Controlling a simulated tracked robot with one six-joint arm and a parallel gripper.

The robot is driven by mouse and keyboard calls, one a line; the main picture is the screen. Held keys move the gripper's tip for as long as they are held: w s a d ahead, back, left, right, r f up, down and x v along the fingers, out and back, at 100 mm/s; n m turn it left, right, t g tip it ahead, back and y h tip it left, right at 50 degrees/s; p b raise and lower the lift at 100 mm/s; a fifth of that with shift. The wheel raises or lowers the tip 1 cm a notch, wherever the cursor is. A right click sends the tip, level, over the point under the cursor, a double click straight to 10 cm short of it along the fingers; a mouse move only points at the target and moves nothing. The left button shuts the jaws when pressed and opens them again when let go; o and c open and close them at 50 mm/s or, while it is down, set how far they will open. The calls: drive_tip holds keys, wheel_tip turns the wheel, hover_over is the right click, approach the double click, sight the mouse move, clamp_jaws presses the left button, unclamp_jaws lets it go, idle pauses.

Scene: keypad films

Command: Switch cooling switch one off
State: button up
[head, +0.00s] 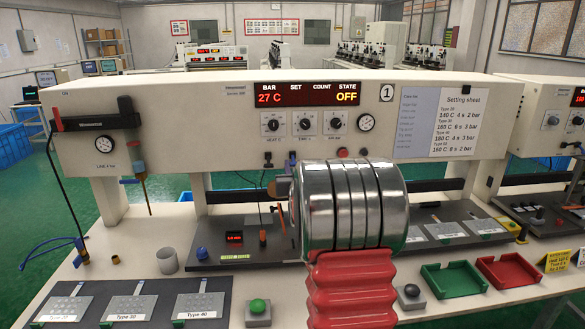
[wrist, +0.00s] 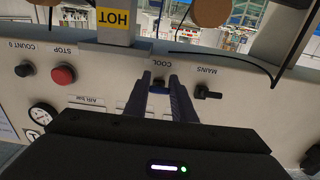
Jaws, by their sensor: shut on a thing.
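In the wrist view, which shows the panel upside down, my gripper (wrist: 160,86) has its two dark fingers on either side of a small black switch (wrist: 159,81) by the COOL label. The fingers are shut on this switch; its exact lever position is hard to tell between them. In the head view the machine panel (head: 225,125) bears the number 1 sign (head: 387,92). Its display (head: 307,93) reads 27 C and OFF.
In the wrist view, the MAINS switch (wrist: 207,93) is just right of the fingers and the red STOP button (wrist: 63,75) is to the left. A yellow HOT label (wrist: 113,18) is above. In the head view, green (head: 454,280) and red (head: 507,271) trays lie on the bench.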

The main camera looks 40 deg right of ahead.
drive_tip(key=shift+w+a+f, duration=0.1)
drive_tip(key=shift+w+f+t+h, duration=0.2)
drive_tip(key=shift+t+h, duration=0.3)
drive_tip(key=shift+t, duration=0.3)
drive_tip(key=o, duration=1.1)
drive_tip(key=shift+s, duration=0.1)
drive_tip(key=shift+c, duration=0.2)
drive_tip(key=v, duration=1.3)
drive_tip(key=shift+s+f, duration=0.15)
drive_tip(key=shift+s, duration=0.15)
drive_tip(key=shift+a, duration=0.1)
